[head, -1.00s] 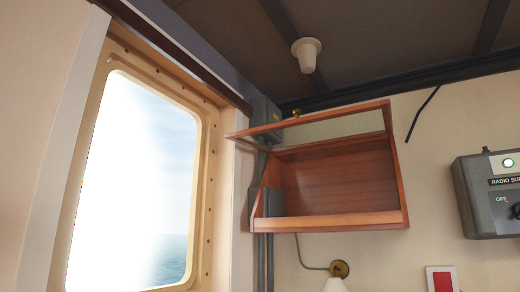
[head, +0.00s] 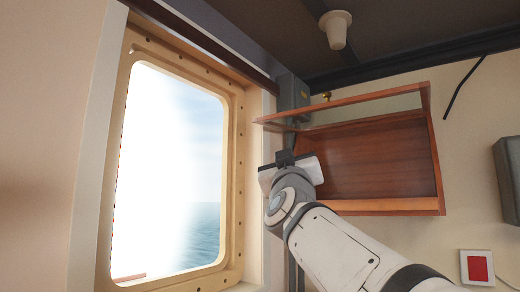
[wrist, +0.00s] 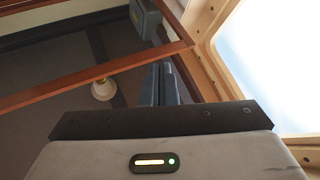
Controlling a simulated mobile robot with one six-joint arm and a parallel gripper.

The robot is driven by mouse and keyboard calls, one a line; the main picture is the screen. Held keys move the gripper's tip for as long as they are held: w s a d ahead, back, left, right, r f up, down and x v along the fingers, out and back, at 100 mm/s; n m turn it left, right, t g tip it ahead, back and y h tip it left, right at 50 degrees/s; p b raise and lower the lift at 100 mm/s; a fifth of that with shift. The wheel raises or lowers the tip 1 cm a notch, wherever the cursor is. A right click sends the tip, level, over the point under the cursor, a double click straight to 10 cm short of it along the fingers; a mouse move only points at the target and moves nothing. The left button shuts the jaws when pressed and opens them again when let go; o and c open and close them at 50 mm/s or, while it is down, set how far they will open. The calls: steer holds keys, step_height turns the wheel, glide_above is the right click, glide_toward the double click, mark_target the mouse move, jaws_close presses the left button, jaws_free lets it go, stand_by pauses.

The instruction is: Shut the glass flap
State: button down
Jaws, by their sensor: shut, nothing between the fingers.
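The glass flap (head: 372,107) is a wood-framed pane along the top of an open wooden wall cabinet (head: 372,206). It stands raised, its free edge out to the left, so the cabinet front is open. My gripper (head: 285,156) is in front of the cabinet's left side, below the flap's free edge. Its fingers (wrist: 160,82) are together and empty, pointing up. In the wrist view a wooden rail of the flap (wrist: 90,80) crosses just beyond the fingertips; I cannot tell whether they touch it. My wrist hides the cabinet's lower left corner.
A bright window (head: 170,175) with a bolted frame is left of the cabinet. A grey box (head: 292,92) is on the wall beside the flap. A white ceiling fitting (head: 336,29) hangs above. A grey radio box (head: 509,180) and a red-and-white panel (head: 477,267) are at right.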

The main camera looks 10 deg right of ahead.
steer(key=s+d+r+m+g+h+p, duration=0.1)
steer(key=s+d+r+m+g+h, duration=0.2)
steer(key=r+m+h, duration=0.3)
steer(key=s+d+r+m+g+h, duration=0.3)
steer(key=s+r+m+h, duration=0.15)
steer(key=h, duration=0.25)
steer(key=p+x, duration=0.5)
steer(key=x, duration=0.6)
steer(key=shift+n, duration=0.35)
steer(key=shift+w+a+f+b, duration=0.15)
steer(key=shift+f+b, duration=0.55)
steer(key=shift+f, duration=1.45)
